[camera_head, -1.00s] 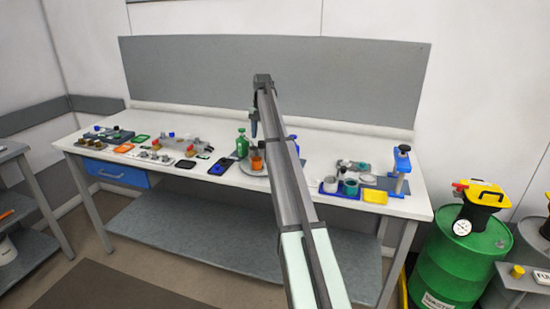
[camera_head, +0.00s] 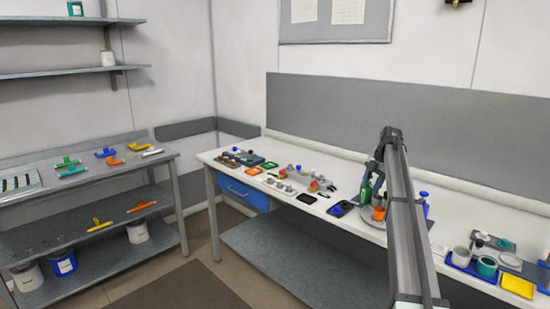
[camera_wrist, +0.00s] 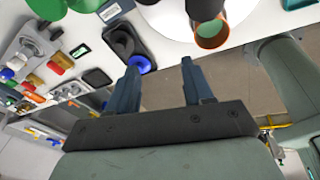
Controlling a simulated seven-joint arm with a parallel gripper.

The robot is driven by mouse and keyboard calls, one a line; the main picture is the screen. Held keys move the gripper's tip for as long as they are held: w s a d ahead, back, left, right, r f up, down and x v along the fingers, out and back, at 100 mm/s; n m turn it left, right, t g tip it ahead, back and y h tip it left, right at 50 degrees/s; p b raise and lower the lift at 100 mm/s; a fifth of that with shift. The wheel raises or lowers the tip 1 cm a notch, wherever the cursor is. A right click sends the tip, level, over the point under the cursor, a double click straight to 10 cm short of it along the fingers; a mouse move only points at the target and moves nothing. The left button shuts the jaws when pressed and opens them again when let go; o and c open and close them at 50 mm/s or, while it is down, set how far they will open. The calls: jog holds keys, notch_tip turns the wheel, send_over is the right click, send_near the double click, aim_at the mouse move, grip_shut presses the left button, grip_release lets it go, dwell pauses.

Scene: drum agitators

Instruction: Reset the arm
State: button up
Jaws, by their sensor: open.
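My arm reaches out over the white workbench (camera_head: 330,180) in the head view, and its end hangs down behind a green bottle. In the wrist view my gripper (camera_wrist: 160,66) has its two dark blue fingers apart with nothing between them. An orange cup (camera_wrist: 211,33) with a copper-coloured rim is to the right beyond the fingers. A black holder with a blue piece (camera_wrist: 139,63) is beyond the left finger. In the head view the orange cup (camera_head: 379,213) stands on a round grey plate beside the green bottle (camera_head: 366,193).
Small parts and trays (camera_head: 285,180) cover the bench's left part. A blue tray (camera_head: 462,263) with cups and a yellow tray (camera_head: 517,286) are at right. A shelf unit (camera_head: 85,180) with coloured tools stands left. A grey backboard (camera_head: 430,135) rises behind the bench.

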jog(key=s+a+f+m+y, duration=0.2)
jog(key=s+a+f, duration=0.1)
jog(key=a, duration=0.6)
jog(key=s+a+f+m+y, duration=0.1)
jog(key=s+a+f+m, duration=0.15)
jog(key=a, duration=0.75)
jog(key=s+a+f+m+g, duration=0.1)
jog(key=s+f+m, duration=0.35)
jog(key=f, duration=0.75)
jog(key=s+a+f+m+h, duration=0.1)
jog(key=s+f, duration=0.7)
jog(key=f, duration=0.3)
jog(key=s+a+f+m+g, duration=0.15)
jog(key=s+f, duration=0.45)
jog(key=f, duration=0.6)
jog(key=s+f+m+g+h, duration=0.1)
jog(key=s+f+m, duration=0.2)
jog(key=s+f, duration=0.65)
jog(key=s+f+m+g+h, duration=0.1)
jog(key=s+f+m, duration=0.25)
jog(key=s, duration=1.05)
jog(key=s+f+m+g+h, duration=0.1)
jog(key=s+f+m+g, duration=0.15)
jog(key=s+f, duration=0.7)
jog(key=s+m+h, duration=0.1)
jog(key=s+m, duration=0.2)
jog(key=s, duration=1.3)
jog(key=shift+d+r+g+h, duration=0.2)
jog(key=shift+r+g+h, duration=0.1)
jog(key=shift+r, duration=0.15)
